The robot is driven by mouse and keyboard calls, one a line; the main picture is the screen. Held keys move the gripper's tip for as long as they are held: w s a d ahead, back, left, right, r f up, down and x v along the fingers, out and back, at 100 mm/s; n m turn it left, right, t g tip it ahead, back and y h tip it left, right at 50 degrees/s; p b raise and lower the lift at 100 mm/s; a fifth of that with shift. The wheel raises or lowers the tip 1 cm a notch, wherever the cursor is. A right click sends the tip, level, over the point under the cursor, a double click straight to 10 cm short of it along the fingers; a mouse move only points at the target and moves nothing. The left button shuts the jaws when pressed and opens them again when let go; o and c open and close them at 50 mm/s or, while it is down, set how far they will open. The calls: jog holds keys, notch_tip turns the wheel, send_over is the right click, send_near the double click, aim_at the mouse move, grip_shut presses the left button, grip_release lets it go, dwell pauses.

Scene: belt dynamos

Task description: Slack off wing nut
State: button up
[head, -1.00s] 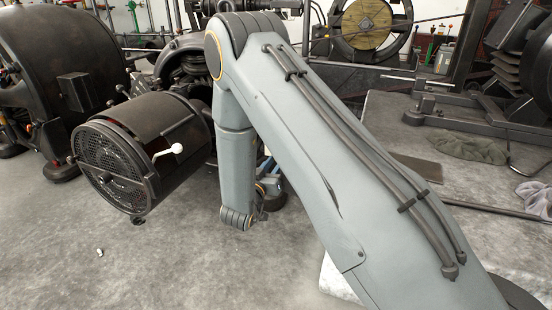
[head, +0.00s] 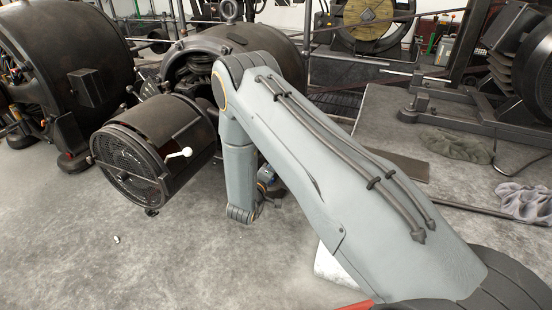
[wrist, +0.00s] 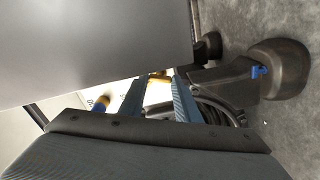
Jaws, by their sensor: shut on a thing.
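In the wrist view, my gripper (wrist: 160,77) has its two blue-grey fingers on either side of a small brass-yellow piece (wrist: 159,79), which looks like the wing nut. The gripper is shut on it, at the end of a dark machine part. The fingers hide part of the nut, so its wings cannot be made out. In the head view my own arm covers the nut and most of the gripper, low beside the dark dynamo (head: 235,42).
A dark cylinder with a mesh end (head: 130,165) and a white-knobbed lever stands left of my arm. A blue-marked dark foot (wrist: 278,68) lies right of the fingers. A large dark machine (head: 60,60) fills the back left.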

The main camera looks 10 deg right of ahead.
jog(key=n+p, duration=0.2)
jog(key=n, duration=0.3)
jog(key=shift+n, duration=0.3)
dwell(0.4)
jog(key=o, duration=0.8)
jog(key=shift+w, duration=0.1)
jog(key=shift+a, duration=0.1)
jog(key=p+v, duration=0.2)
jog(key=v, duration=0.6)
